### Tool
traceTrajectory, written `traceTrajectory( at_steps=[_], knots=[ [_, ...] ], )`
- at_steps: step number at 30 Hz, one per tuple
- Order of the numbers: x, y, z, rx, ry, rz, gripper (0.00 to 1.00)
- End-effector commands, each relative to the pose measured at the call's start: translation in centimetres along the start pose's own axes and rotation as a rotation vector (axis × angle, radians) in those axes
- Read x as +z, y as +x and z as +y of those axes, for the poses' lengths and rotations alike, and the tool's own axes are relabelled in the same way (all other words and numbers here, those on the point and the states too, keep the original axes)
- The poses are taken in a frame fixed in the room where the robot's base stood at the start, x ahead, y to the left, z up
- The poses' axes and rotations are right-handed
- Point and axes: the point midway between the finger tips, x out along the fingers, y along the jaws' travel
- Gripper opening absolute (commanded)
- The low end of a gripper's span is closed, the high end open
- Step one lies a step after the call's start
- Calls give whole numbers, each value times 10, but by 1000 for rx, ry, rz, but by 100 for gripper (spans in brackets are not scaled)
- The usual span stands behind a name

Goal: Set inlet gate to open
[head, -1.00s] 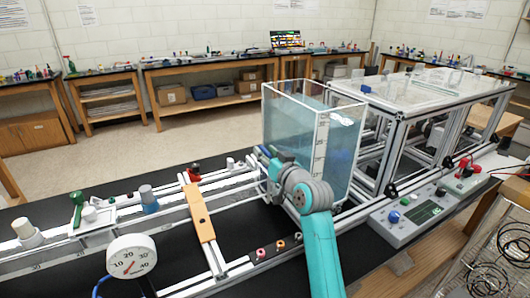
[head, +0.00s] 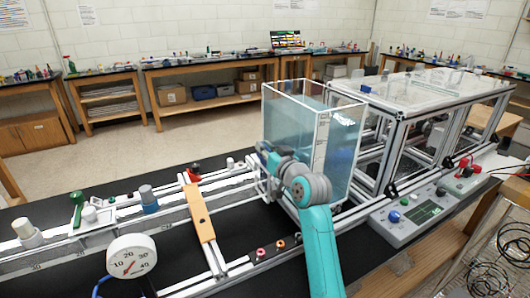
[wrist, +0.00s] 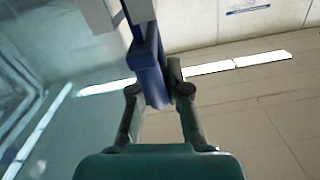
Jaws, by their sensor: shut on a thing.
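In the wrist view a blue handle (wrist: 150,68) hangs from a pale grey block (wrist: 100,15) at the top. I take the handle to be the inlet gate's. My gripper (wrist: 160,92) has its two dark fingers on either side of the handle and is shut on it. In the head view my gripper (head: 264,160) is at the left side of the clear water tank (head: 338,150), where the channel meets it. There the handle is hidden or too small to make out, and I cannot read the gate's position.
A clear channel on an extrusion frame runs left from the tank, with a wooden crosspiece (head: 199,212) and a round dial gauge (head: 131,257). A grey control box (head: 413,217) stands right of my arm. A large framed enclosure (head: 430,95) stands behind the tank.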

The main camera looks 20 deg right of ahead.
Motion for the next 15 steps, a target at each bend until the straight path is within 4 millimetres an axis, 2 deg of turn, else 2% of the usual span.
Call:
traceTrajectory(
  at_steps=[1, 5, 13, 14, 15],
  knots=[
    [-14, 0, -3, -2, -3, 9, 0],
    [-33, 0, -6, 0, -3, 8, 0],
    [-35, 0, -7, 1, -1, 5, 0],
    [-35, 0, -7, 1, -1, 5, 18],
    [-35, 0, -7, 1, -1, 5, 28]
  ],
)
